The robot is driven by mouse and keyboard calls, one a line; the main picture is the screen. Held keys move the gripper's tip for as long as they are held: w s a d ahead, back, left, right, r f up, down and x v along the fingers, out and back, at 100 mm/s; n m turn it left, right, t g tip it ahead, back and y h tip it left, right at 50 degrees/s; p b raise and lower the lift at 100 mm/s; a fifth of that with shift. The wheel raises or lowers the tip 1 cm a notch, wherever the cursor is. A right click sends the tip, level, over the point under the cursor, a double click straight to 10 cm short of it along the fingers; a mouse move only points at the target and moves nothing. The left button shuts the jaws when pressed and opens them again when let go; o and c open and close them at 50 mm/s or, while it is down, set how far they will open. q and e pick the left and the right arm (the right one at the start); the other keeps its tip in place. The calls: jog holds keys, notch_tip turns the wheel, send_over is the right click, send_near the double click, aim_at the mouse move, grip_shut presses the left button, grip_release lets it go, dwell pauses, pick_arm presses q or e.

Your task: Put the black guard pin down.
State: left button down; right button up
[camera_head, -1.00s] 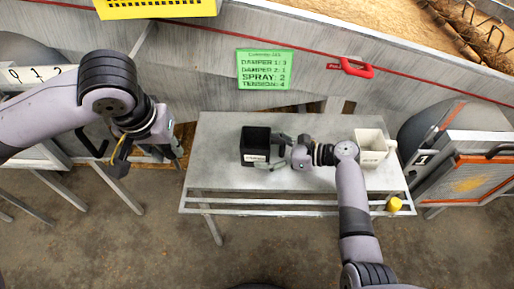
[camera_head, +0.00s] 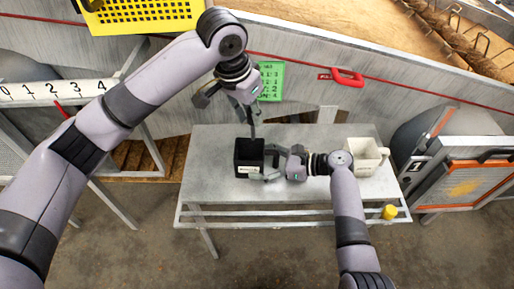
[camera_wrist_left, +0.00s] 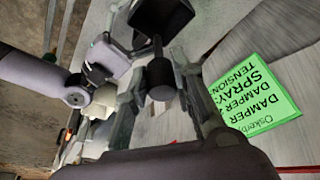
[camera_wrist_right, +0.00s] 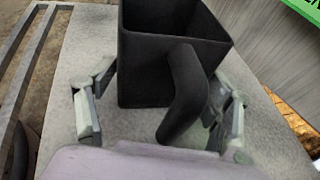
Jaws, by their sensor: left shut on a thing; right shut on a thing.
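My left gripper (camera_head: 247,112) is above the back of the grey table (camera_head: 215,180), near the green sign. It is shut on the black guard pin (camera_wrist_left: 160,80), whose thin end points down toward the table in the head view (camera_head: 253,130). A black square container (camera_head: 248,153) with a white label stands on the table just below. My right gripper (camera_head: 271,163) is shut on its black handle (camera_wrist_right: 185,95). In the right wrist view the fingers are on either side of the handle. Whether the pin's tip is over the container's opening or behind it is hard to tell.
A white jug (camera_head: 362,158) stands right on the table, behind my right arm. A yellow object (camera_head: 389,212) is at the front right. A green sign (camera_head: 269,82) hangs on the wall behind, beside a red handle (camera_head: 348,78). The table's left part is bare.

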pick_arm(q)
jog(key=shift+w+d+f, duration=0.15)
jog(key=shift+d, duration=0.3)
notch_tip(320, 180, down, 10)
jog(key=shift+r, duration=0.1)
jog(key=shift+f, duration=0.6)
jog(key=c, duration=1.4)
grip_release()
jog(key=shift+o, duration=0.2)
jog(key=v, duration=1.3)
jog(key=shift+w+r, duration=0.15)
jog(key=shift+w, duration=0.05)
